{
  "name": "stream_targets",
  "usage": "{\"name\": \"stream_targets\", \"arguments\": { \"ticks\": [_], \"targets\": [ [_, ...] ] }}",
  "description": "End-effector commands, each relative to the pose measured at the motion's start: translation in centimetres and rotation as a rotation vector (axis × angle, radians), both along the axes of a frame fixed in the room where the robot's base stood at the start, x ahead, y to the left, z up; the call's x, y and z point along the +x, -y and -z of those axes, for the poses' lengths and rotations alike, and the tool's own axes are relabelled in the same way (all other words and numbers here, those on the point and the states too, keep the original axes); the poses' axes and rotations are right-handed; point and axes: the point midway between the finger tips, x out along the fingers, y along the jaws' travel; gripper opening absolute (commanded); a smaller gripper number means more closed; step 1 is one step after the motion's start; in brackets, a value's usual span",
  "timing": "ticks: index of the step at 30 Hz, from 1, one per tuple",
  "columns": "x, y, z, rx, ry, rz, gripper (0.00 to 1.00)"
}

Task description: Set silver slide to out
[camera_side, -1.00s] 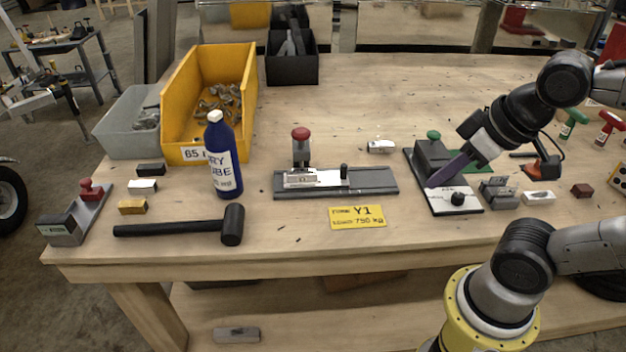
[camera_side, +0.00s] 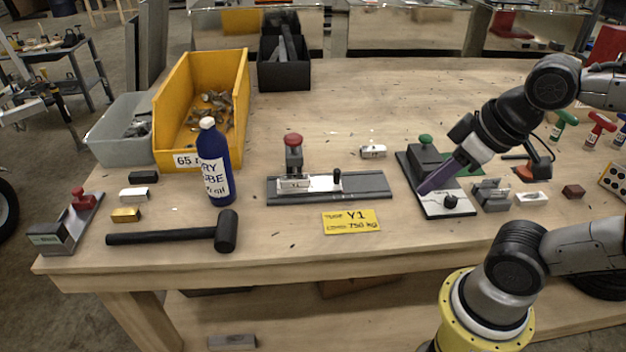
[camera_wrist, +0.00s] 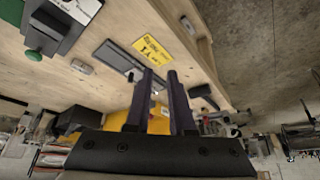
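The silver slide (camera_side: 318,186) is a bright flat bar on a dark grey base (camera_side: 372,187) at mid-bench. A small black knob (camera_side: 337,178) stands up on it, near the middle of the base. A block with a red top (camera_side: 293,148) stands at the base's left end. In the wrist view the base (camera_wrist: 112,54) lies beyond my fingertips, partly hidden by a finger. My gripper (camera_side: 423,189) is well right of the slide, over or in front of the green-knobbed fixture. In the wrist view its two purple fingers (camera_wrist: 161,74) are apart with nothing between them.
The green-knobbed fixture (camera_side: 426,158) stands right of the slide, with a small silver block (camera_side: 373,151) between. A yellow Y1 plate (camera_side: 351,220) lies in front. A blue bottle (camera_side: 214,165), a black mallet (camera_side: 175,235) and a yellow bin (camera_side: 232,75) are left.

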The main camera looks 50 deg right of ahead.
Motion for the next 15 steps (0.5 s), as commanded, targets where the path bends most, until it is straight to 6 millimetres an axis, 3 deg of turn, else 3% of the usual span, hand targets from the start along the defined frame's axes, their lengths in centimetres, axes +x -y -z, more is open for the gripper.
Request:
{"name": "stream_targets", "arguments": {
  "ticks": [1, 4, 5, 9, 15],
  "targets": [
    [-0.1, 0.0, -0.3, -0.012, -0.005, -0.023, 0.32],
    [0.8, 0.0, -2.3, -0.038, 0.004, -0.071, 0.5],
    [1.4, 0.1, -3.0, -0.046, -0.001, -0.085, 0.52],
    [4.4, 0.5, -5.4, -0.078, -0.049, -0.137, 0.52],
    [10.2, 1.7, -7.3, -0.104, -0.148, -0.186, 0.52]
  ]
}}
